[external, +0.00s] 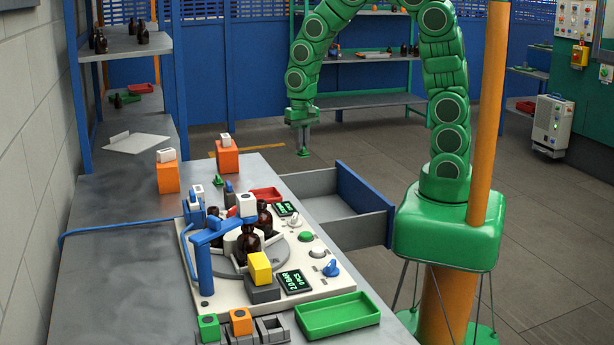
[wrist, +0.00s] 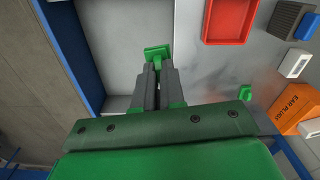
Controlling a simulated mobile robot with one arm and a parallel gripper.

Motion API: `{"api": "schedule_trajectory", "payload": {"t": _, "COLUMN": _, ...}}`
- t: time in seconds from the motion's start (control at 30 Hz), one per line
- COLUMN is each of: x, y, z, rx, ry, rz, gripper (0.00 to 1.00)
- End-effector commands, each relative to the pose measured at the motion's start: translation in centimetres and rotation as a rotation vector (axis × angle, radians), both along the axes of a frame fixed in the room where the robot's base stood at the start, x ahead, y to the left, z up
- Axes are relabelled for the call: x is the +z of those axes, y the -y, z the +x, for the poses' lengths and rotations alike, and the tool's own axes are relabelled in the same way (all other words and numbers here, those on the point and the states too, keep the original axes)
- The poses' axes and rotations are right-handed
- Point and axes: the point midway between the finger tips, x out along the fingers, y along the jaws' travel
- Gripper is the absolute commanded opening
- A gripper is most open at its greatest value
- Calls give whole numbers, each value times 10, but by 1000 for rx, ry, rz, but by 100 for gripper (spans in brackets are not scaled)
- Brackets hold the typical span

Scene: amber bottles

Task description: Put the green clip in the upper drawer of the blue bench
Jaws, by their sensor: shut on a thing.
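My gripper (external: 303,145) is shut on a green clip (external: 303,153) and holds it in the air, pointing down. In the wrist view the clip (wrist: 157,51) shows at the tips of the closed fingers (wrist: 157,70). The bench drawer (external: 325,212) is pulled open, with a blue front (external: 364,205) and a pale empty-looking interior. In the wrist view the clip appears against the drawer's pale floor (wrist: 115,40), near the bench-side edge. Its height above the drawer is hard to tell. A second small green piece (external: 218,180) stands on the grey benchtop (external: 120,245).
On the bench are a white device panel (external: 225,300) with amber bottles (external: 248,243), a red tray (external: 265,195), a green tray (external: 338,316) and orange boxes (external: 228,157). A blue pipe frame (external: 204,270) rises over the panel. Open floor lies beyond the drawer.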

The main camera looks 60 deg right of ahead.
Motion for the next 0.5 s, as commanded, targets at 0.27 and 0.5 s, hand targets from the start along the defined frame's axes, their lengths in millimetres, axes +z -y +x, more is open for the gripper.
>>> {"api": "schedule_trajectory", "payload": {"t": 0.27, "x": -1, "y": 4, "z": -8, "rx": -4, "ry": -2, "rz": 0, "gripper": 0}}
{"api": "schedule_trajectory", "payload": {"t": 0.5, "x": -33, "y": 27, "z": 4, "rx": -25, "ry": -6, "rz": 3, "gripper": 0}}
